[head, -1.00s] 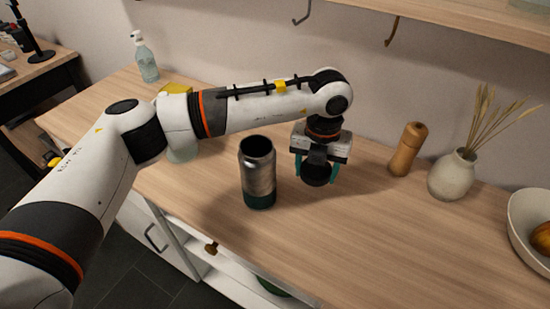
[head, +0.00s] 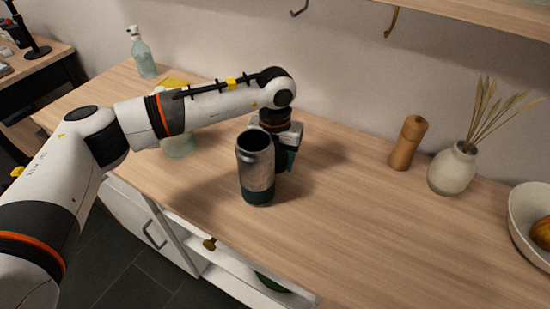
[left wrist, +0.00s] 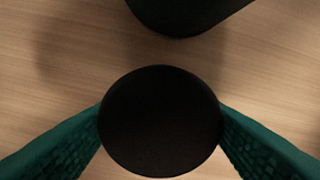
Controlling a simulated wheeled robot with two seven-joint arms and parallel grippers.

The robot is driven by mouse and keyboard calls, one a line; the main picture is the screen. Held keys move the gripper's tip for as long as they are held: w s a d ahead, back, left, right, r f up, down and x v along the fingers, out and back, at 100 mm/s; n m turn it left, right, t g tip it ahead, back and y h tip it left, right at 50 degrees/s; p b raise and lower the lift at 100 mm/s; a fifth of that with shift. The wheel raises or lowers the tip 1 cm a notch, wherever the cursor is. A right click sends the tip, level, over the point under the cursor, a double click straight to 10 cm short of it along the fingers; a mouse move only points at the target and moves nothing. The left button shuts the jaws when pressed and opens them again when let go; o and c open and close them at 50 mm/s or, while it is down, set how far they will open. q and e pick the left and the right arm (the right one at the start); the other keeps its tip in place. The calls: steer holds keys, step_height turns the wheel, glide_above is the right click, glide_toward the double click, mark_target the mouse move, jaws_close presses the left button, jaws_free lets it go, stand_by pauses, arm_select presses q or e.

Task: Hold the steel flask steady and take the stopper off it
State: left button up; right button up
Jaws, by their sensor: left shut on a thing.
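The steel flask (head: 256,170) stands upright on the wooden counter, steel above and dark green at its base. Its mouth is open, with no stopper in it. My left gripper (head: 285,162) is just behind and right of the flask, partly hidden by it. In the left wrist view, its teal fingers are shut on the round black stopper (left wrist: 160,120), held apart from the flask's mouth. A dark rounded shape at the top edge of that view is too dark to identify. My right gripper is in neither view.
A wooden mill (head: 407,143), a vase with dried stalks (head: 452,168) and a bowl (head: 528,215) stand to the right. A spray bottle (head: 143,55) stands at the back left. The counter (head: 340,215) right of the flask is clear.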

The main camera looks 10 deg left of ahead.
arm_select(q)
steer(key=o, duration=1.1)
steer(key=shift+f, duration=0.1)
